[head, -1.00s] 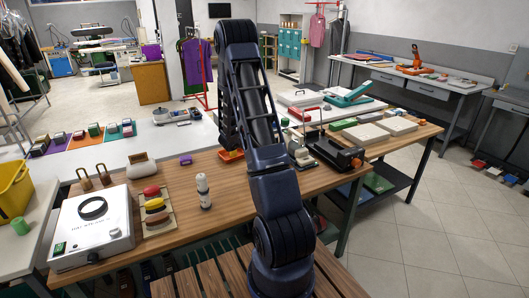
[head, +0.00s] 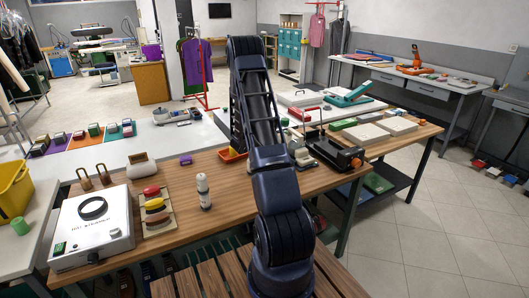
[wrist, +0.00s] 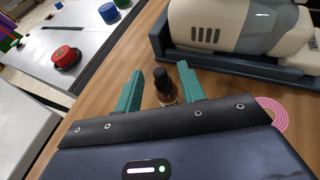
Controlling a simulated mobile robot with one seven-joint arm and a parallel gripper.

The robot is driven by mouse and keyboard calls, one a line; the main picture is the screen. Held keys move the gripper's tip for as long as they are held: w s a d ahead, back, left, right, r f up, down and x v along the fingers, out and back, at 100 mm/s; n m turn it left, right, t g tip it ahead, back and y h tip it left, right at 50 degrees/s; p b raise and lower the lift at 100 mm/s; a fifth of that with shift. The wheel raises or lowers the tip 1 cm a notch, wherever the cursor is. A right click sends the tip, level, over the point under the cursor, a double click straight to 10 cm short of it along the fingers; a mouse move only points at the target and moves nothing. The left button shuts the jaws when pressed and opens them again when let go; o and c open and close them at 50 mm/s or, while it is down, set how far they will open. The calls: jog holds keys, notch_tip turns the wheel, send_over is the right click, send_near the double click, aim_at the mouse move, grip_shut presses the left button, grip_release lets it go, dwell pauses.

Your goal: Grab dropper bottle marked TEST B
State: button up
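A small dark amber bottle with a black cap (wrist: 166,94) stands on the wooden table in the wrist view. No label on it can be read, so I cannot tell if it is the one marked TEST B. My gripper (wrist: 160,70) has its two teal fingers apart, with the bottle in the gap between them. The bottle sits closer to the right finger, and its lower part is hidden by my gripper's body. In the head view my arm hides the gripper and this bottle.
A cream and grey machine on a dark base (wrist: 176,41) stands just beyond my gripper's right side. A pink coiled disc (wrist: 273,112) lies to the right.

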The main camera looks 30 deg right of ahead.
jog(key=x, duration=0.3)
jog(key=shift+d, duration=0.25)
grip_shut()
jog(key=shift+r, duration=0.15)
